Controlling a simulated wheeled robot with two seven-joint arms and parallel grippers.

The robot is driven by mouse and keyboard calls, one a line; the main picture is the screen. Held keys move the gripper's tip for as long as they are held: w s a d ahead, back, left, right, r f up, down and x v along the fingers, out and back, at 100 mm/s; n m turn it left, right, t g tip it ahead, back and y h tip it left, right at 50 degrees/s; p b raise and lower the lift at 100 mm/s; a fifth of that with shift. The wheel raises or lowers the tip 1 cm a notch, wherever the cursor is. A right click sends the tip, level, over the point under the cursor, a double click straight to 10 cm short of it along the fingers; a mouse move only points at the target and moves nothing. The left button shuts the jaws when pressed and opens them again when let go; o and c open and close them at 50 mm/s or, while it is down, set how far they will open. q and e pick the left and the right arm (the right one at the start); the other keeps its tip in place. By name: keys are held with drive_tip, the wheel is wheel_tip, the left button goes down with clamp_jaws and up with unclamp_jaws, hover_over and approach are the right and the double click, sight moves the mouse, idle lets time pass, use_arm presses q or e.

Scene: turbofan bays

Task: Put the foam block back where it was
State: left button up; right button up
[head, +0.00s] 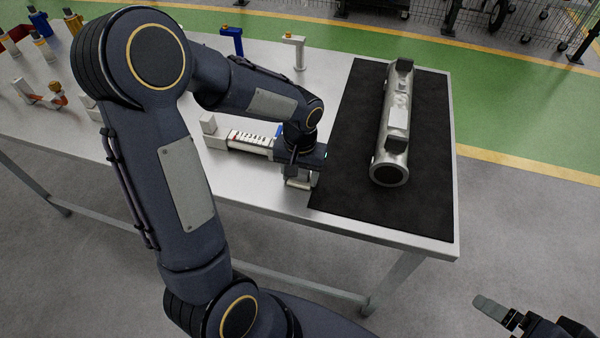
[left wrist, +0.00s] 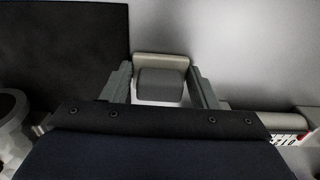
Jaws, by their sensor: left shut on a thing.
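My left gripper (head: 302,176) is low over the grey table (head: 270,193), just left of the black mat (head: 430,200). In the head view the gripper hides most of the block. My right gripper (head: 500,312) is at the bottom right, off the table, its opening unclear.
A metal cylinder (head: 393,135) with flat pads lies on the mat. A pale gauge-like bar (head: 250,141) with dark marks lies left of the gripper. Blue (head: 232,42) and white (head: 294,52) upright brackets stand along the far edge. The table's front edge is close.

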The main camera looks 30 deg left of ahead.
sight(301, 172)
use_arm(q)
drive_tip(key=shift+s+f+b, duration=0.25)
drive_tip(key=shift+f+b, duration=0.25)
drive_tip(key=shift+f, duration=0.1)
drive_tip(key=o, duration=0.7)
drive_tip(key=shift+s, duration=0.1)
drive_tip(key=shift+c, duration=0.2)
drive_tip(key=o, duration=0.3)
drive_tip(key=shift+f, duration=0.1)
drive_tip(key=shift+d+r+p, duration=0.1)
drive_tip(key=shift+r+p, duration=0.3)
wheel_tip(301, 172, up, 12)
drive_tip(key=s+d+t+h, duration=0.1)
drive_tip(key=s+t, duration=0.1)
drive_tip(key=s, duration=0.3)
drive_tip(key=s+d+r+t+h, duration=0.1)
drive_tip(key=s, duration=0.4)
drive_tip(key=s+d+m+t+h+p, duration=0.1)
drive_tip(key=s+d+t, duration=0.1)
drive_tip(key=s, duration=0.4)
drive_tip(key=shift+r+t+h, duration=0.15)
drive_tip(key=shift+t+h, duration=0.15)
drive_tip(key=shift+h, duration=0.1)
